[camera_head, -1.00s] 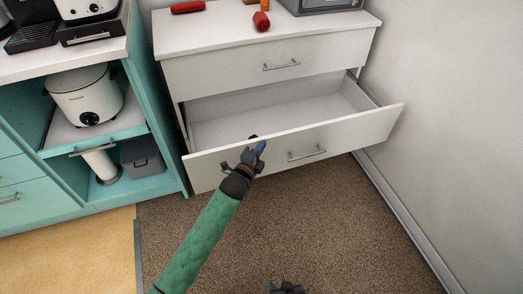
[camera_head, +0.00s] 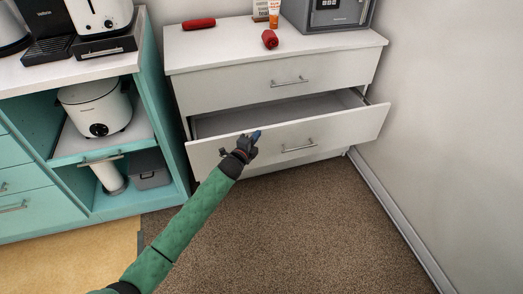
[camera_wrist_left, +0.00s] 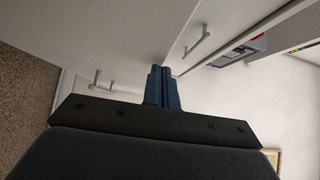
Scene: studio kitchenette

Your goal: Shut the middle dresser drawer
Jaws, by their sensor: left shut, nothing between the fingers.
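The white dresser (camera_head: 215,87) stands against the wall. Its middle drawer (camera_head: 335,127) is partly open, and its empty-looking inside shows as a narrow strip behind the front panel. The drawer's bar handle (camera_head: 298,149) is to the right of my left gripper. My left gripper (camera_head: 254,136) is shut and empty, at the drawer front's upper edge, left of the handle. The fingers (camera_wrist_left: 163,88) point at the white panels in the left wrist view. Whether they touch the front is hard to tell. My right gripper is not in view.
The dresser top holds a grey safe (camera_head: 330,14), an orange tube (camera_head: 274,14) and red items (camera_head: 270,39). A teal cabinet (camera_head: 165,125) with a white cooker (camera_head: 97,108) stands at left. A wall (camera_head: 440,110) bounds the right. The brown carpet (camera_head: 270,225) in front is clear.

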